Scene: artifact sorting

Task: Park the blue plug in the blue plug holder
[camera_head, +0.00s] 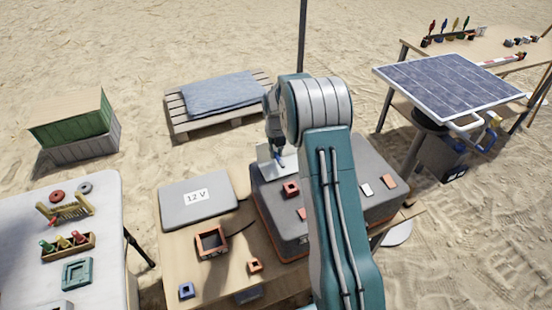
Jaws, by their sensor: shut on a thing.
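My gripper (279,160) is over the far left part of the grey box on the middle table, pointing down. It is shut on a small blue thing, the blue plug (281,159), of which only a little shows. The rest is hidden by the gripper, and I cannot tell whether the plug touches the box or a pale plate beside it. A small blue block with a dark opening (187,290), which looks like the blue plug holder, sits at the near left of the wooden table, well apart from the gripper.
The grey box (268,198) carries a red socket (290,188) and small tiles. A "12 V" case (180,212), an open brown box (211,243) and an orange block (254,265) share the table. My arm covers its right part. A white table (20,245) stands left.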

